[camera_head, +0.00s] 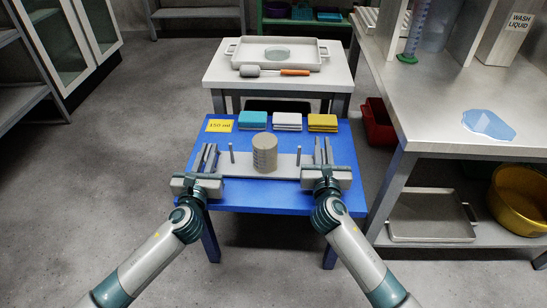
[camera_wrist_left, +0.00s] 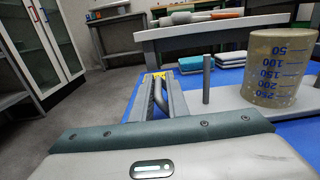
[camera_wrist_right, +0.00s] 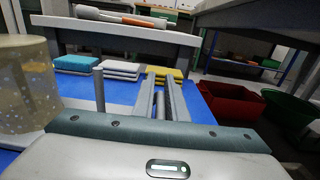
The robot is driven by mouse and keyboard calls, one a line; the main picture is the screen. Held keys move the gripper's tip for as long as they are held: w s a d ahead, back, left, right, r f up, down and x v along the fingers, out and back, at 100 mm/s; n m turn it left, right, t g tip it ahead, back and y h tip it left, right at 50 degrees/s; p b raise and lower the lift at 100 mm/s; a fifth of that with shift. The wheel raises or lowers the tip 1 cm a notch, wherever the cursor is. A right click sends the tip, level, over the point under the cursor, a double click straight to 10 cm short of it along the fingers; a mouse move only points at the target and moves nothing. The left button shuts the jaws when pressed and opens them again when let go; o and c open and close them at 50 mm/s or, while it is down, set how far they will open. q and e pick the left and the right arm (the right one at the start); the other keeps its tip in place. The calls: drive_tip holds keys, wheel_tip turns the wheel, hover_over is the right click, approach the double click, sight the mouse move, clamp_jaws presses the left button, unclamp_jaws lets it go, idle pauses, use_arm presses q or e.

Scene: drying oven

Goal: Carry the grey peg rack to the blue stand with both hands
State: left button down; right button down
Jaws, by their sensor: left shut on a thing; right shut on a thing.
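The grey peg rack (camera_head: 236,166) is a flat board with upright pegs, at the blue stand (camera_head: 245,195). Whether it rests on the stand or hovers just above is hard to tell. My left gripper (camera_head: 205,160) is shut on the rack's left end, around a handle bar. My right gripper (camera_head: 324,153) is shut on the rack's right end in the same way. A peg (camera_wrist_left: 207,80) stands beside my left gripper.
Teal (camera_head: 253,119), white (camera_head: 288,121) and yellow (camera_head: 322,122) folded cloths lie along the stand's far edge, beside a yellow "150 ml" card (camera_head: 219,125). A white table (camera_head: 225,75) with a tray (camera_head: 306,55) stands behind. A counter (camera_head: 440,110) is on the right. Floor at left is clear.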

use_arm(q)
drive_tip(key=shift+w+a+f, duration=0.15)
drive_tip(key=shift+a+f, duration=0.2)
drive_tip(key=shift+a, duration=0.15)
use_arm(e)
drive_tip(key=shift+w+d+f, duration=0.1)
drive_tip(key=shift+d+f, duration=0.25)
drive_tip(key=shift+d, duration=0.15)
use_arm(q)
drive_tip(key=c, duration=1.9)
unclamp_jaws()
drive_tip(key=shift+r, duration=0.1)
use_arm(e)
drive_tip(key=c, duration=1.9)
unclamp_jaws()
drive_tip(key=shift+r, duration=0.1)
drive_tip(key=shift+c, duration=0.2)
use_arm(q)
drive_tip(key=shift+o, duration=0.9)
drive_tip(key=shift+d, duration=0.1)
use_arm(e)
drive_tip(key=shift+o, duration=0.9)
drive_tip(key=shift+a, duration=0.1)
use_arm(q)
drive_tip(key=shift+d, duration=0.15)
use_arm(e)
drive_tip(key=shift+a, duration=0.1)
